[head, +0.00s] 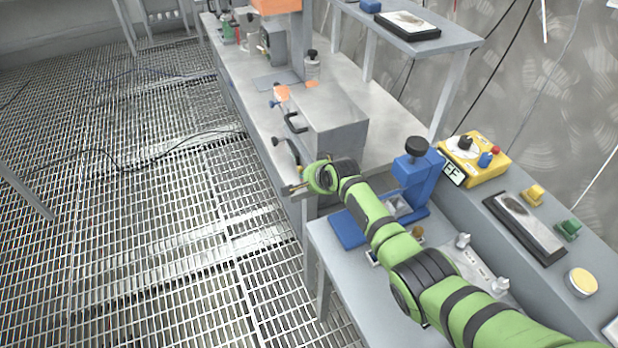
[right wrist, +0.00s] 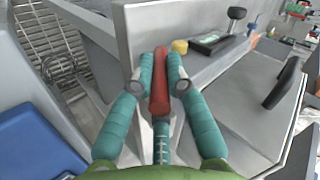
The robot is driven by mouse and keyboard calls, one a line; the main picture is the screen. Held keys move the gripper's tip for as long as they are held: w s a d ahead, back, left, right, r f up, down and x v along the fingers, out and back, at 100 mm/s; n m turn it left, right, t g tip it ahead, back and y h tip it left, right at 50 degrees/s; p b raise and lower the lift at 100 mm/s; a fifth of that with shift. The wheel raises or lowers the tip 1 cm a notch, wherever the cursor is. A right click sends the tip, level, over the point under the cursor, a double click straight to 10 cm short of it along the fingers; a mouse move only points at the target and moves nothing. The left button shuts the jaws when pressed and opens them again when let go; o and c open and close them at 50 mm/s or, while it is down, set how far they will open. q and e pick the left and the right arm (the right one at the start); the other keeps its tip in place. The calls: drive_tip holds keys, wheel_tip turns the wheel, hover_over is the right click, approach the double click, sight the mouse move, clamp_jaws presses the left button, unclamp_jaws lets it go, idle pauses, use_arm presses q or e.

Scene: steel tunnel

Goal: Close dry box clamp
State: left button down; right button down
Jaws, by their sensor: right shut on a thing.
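The dry box is a grey metal box (head: 335,125) on the long bench, with a black handle (head: 296,122) on its front. The box face (right wrist: 245,110) and the handle (right wrist: 282,86) also show in the right wrist view. My right gripper (head: 291,188) is at the box's near front corner, at the end of the green arm. In the right wrist view its two teal fingers (right wrist: 159,86) are closed around a red clamp lever (right wrist: 160,80), one finger on each side. In the head view the lever is hidden or too small to tell. My left gripper is not in view.
A blue press-like stand (head: 412,180) is beside my right arm on the near table. A yellow control box (head: 474,160) and a dark tray (head: 523,225) lie on the right bench. A black knob (head: 278,142) is close to the gripper. The grated floor (head: 150,210) at left is mostly open.

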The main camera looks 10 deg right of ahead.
drive_tip(key=shift+s+a+f+g, duration=0.1)
drive_tip(key=shift+s+f+g, duration=0.05)
drive_tip(key=shift+g, duration=0.15)
drive_tip(key=c, duration=1.2)
unclamp_jaws()
drive_tip(key=shift+c, duration=0.2)
drive_tip(key=shift+r, duration=0.3)
drive_tip(key=v, duration=1.1)
drive_tip(key=shift+s, duration=0.3)
drive_tip(key=shift+r, duration=0.1)
